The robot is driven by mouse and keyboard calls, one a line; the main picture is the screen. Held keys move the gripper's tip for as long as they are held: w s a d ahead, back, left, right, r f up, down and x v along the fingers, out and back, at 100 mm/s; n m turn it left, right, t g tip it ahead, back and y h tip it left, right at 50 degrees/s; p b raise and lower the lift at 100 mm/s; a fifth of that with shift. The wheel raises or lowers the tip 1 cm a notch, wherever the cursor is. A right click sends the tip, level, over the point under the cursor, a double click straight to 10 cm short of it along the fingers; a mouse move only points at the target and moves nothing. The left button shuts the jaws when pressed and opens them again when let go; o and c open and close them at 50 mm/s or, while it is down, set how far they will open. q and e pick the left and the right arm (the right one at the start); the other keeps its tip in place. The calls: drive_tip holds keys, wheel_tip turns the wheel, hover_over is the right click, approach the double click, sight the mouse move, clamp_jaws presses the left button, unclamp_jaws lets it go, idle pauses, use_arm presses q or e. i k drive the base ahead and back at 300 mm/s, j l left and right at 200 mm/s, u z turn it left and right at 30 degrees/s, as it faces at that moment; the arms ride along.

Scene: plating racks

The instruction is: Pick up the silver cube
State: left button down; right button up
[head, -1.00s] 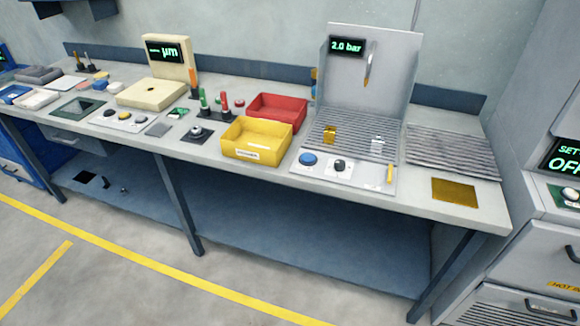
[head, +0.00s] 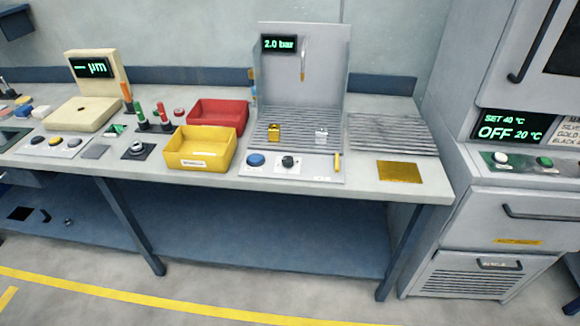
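The silver cube (head: 321,136) sits on the ribbed grey bed of the blow-off station (head: 290,165) with the "2.0 bar" display. A gold cube (head: 274,133) sits on the same bed to its left, a short gap apart. The silver cube is small and pale against the grey ribs. Neither of my grippers shows in the head view.
A yellow bin (head: 198,161) and a red bin (head: 219,113) stand left of the station. A ribbed grey rack (head: 388,134) and a flat gold plate (head: 400,172) lie to its right. An oven cabinet (head: 480,222) stands beyond the bench's right end. The floor in front is clear.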

sight(321, 137)
drive_tip(key=i+j+z, duration=0.1)
drive_tip(key=j, duration=0.25)
drive_tip(key=i+j+z, duration=0.1)
drive_tip(key=i+j, duration=0.15)
drive_tip(key=i+j+z, duration=0.1)
drive_tip(key=j, duration=0.4)
